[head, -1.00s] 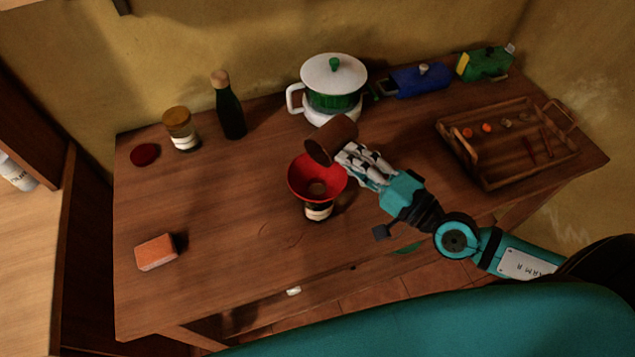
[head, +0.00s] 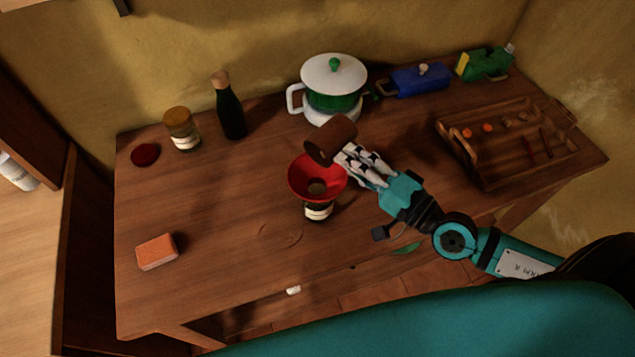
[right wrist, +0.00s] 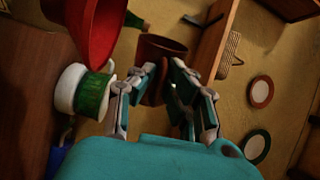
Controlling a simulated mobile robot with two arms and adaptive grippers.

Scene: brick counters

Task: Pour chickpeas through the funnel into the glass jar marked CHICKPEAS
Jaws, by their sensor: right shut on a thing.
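A brown cup (head: 331,137) is tilted on its side over the red funnel (head: 302,184), its mouth facing down and left toward the funnel. The funnel sits in a glass jar (head: 318,211) with a pale label, too small to read. Something tan lies low in the funnel's bowl. My right gripper (head: 350,158) is shut on the brown cup. In the right wrist view, the fingers (right wrist: 160,88) close on the brown cup (right wrist: 160,48), with the red funnel (right wrist: 96,25) at the upper left. My left gripper is out of view.
A green and white pot (head: 333,88) stands behind the cup. A jar with a tan lid (head: 182,130), a dark bottle (head: 229,108) and a dark red disc (head: 145,155) stand at back left. An orange sponge (head: 156,252) lies front left. A wooden tray (head: 490,182) is at right.

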